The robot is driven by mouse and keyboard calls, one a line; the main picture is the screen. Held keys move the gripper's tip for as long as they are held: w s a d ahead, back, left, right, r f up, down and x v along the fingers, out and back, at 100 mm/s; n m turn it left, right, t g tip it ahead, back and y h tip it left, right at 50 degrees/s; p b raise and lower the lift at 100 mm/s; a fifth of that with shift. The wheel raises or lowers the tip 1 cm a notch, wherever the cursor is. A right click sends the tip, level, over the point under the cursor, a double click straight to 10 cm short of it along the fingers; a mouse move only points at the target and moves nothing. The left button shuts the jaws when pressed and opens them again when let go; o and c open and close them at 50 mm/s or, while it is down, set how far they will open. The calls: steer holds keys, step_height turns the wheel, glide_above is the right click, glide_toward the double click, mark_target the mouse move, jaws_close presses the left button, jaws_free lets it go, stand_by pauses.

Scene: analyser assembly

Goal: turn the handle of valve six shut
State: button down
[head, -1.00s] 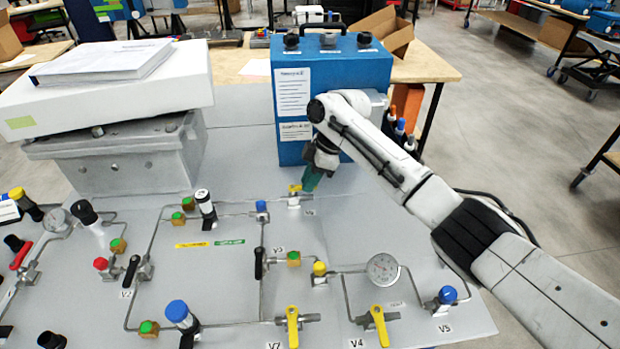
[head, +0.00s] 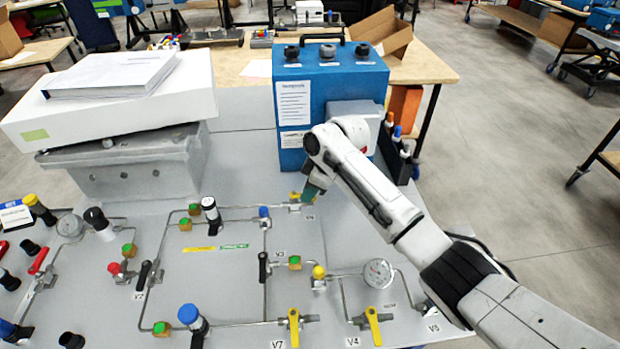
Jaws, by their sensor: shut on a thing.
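Valve six (head: 296,208) sits on the grey panel at the back, in front of the blue box. Its label, just right of it, is too small to read clearly. A small part of its yellow handle (head: 295,195) shows left of my gripper.
The blue box (head: 345,85) stands close behind my wrist. Valves four (head: 374,325) and seven (head: 293,326), with yellow handles, are at the front. A blue-capped fitting (head: 264,216) stands left of valve six. A gauge (head: 378,273) is near my forearm.

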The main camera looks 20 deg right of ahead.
steer(key=m+p, duration=0.1)
steer(key=a+m+p, duration=0.1)
steer(key=s+m+t+p, duration=0.1)
steer(key=shift+a+r+m+h+p, duration=0.15)
steer(key=shift+r+m+h+p, duration=0.15)
steer(key=shift+m+h, duration=0.1)
steer(key=m+p, duration=0.1)
steer(key=a+m+h+p, duration=0.1)
steer(key=m, duration=0.1)
steer(key=shift+s+a+f+m+t, duration=0.1)
steer(key=shift+s+m+t, duration=0.2)
steer(key=shift+s+t, duration=0.1)
steer(key=m+h, duration=0.1)
steer(key=a+m, duration=0.1)
steer(key=m, duration=0.1)
steer(key=shift+a+f+h, duration=0.1)
steer(key=shift+a+h, duration=0.05)
steer(key=shift+h, duration=0.25)
steer(key=shift+w+a+m+h, duration=0.1)
steer(key=shift+a+m+h, duration=0.2)
steer(key=shift+m, duration=0.55)
steer(key=shift+a+m+h, duration=0.2)
steer(key=shift+m+h, duration=0.1)
steer(key=shift+m, duration=0.55)
steer(key=c, duration=1.1)
jaws_free()
steer(key=v, duration=1)
steer(key=shift+a+r+b, duration=0.1)
steer(key=shift+r+b, duration=0.25)
